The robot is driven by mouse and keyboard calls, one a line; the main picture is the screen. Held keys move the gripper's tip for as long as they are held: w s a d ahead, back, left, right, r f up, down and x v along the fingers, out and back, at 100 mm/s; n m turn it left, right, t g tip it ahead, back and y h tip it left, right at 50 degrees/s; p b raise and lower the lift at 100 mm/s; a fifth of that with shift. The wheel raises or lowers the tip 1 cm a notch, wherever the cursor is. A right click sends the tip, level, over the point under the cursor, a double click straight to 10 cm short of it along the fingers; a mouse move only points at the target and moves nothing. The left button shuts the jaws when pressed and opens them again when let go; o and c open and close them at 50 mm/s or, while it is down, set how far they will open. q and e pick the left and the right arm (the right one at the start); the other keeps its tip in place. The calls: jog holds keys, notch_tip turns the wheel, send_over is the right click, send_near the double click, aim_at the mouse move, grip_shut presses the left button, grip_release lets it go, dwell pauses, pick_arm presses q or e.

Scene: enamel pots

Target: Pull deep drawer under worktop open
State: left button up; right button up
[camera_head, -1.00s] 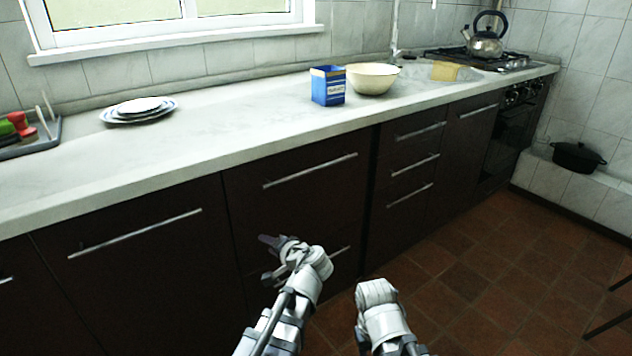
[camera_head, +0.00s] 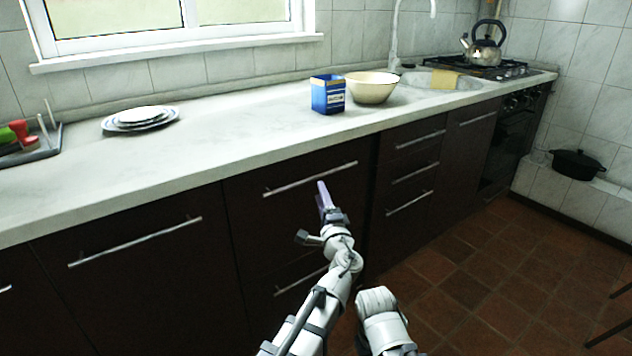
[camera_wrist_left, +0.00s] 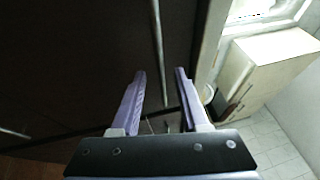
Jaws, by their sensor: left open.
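The deep drawer (camera_head: 285,215) has a dark front directly under the worktop and appears shut. Its long metal handle (camera_head: 310,178) is tilted in the head view; in the wrist view a handle bar (camera_wrist_left: 158,55) runs upright beyond the fingers. My left gripper (camera_head: 322,196) is open and empty, in front of the drawer and near the right half of the handle. In the wrist view, the bar lines up with the gap between my left fingers (camera_wrist_left: 160,95), with no visible contact. My right arm shows low in the head view; its gripper cannot be made out.
The pale worktop (camera_head: 225,130) overhangs above, holding a blue box (camera_head: 328,94), a cream bowl (camera_head: 371,87) and stacked plates (camera_head: 140,118). A lower drawer handle (camera_head: 301,281) lies below. Other closed fronts flank the drawer.

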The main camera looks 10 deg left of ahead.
aim_at(316, 181)
pick_arm(q)
jog(key=p+x, duration=0.1)
jog(key=x, duration=0.5)
jog(key=shift+w+a, duration=0.1)
grip_shut()
dwell(1.2)
